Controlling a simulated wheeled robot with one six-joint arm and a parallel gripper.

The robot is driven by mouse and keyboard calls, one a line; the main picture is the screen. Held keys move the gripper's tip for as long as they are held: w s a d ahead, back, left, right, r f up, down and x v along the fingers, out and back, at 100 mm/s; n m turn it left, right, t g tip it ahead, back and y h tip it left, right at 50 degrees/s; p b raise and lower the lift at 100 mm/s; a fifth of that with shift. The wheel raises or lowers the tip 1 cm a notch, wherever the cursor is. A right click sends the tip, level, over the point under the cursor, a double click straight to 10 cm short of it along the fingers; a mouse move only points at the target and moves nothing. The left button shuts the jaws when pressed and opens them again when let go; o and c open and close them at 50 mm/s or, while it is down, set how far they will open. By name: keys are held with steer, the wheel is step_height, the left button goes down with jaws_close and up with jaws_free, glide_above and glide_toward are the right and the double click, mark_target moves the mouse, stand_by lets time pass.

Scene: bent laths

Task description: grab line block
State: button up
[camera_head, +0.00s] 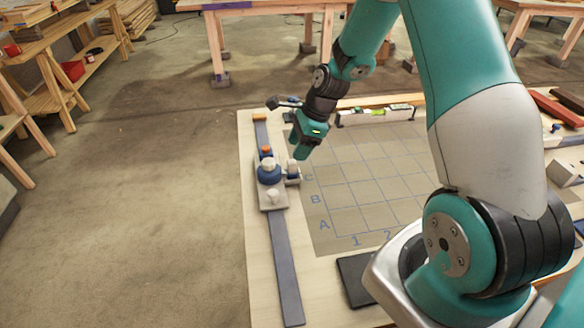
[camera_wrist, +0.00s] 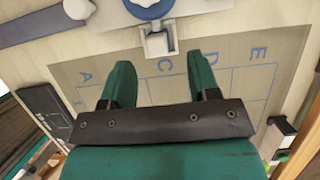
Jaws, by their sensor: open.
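A pale carriage (camera_head: 272,196) sits on a long dark blue rail (camera_head: 286,265) at the left of the table. It carries a round blue knob (camera_head: 268,172) and an orange cap (camera_head: 266,150). A small grey-white block (camera_head: 293,173) sticks out from its right side; I cannot tell for sure if this is the line block. In the wrist view the block (camera_wrist: 158,43) lies just ahead of my gripper (camera_wrist: 160,64), between the lines of its two fingers. My gripper (camera_head: 301,154) is open and empty, apart from the block.
A grey mat (camera_head: 345,195) with a lettered and numbered grid lies right of the rail. A spirit level (camera_head: 376,114) lies behind it. A dark flat plate (camera_head: 355,281) is at the front. My arm hides much of the table's right side.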

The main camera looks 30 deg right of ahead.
mark_target(293, 162)
steer(key=shift+s+p+x, duration=0.15)
steer(key=shift+p+x, duration=0.25)
steer(key=shift+x, duration=1)
steer(key=shift+s+p+x, duration=0.15)
steer(key=shift+p+x, duration=0.2)
steer(key=shift+x, duration=1.05)
steer(key=shift+c, duration=0.4)
steer(key=c, duration=0.9)
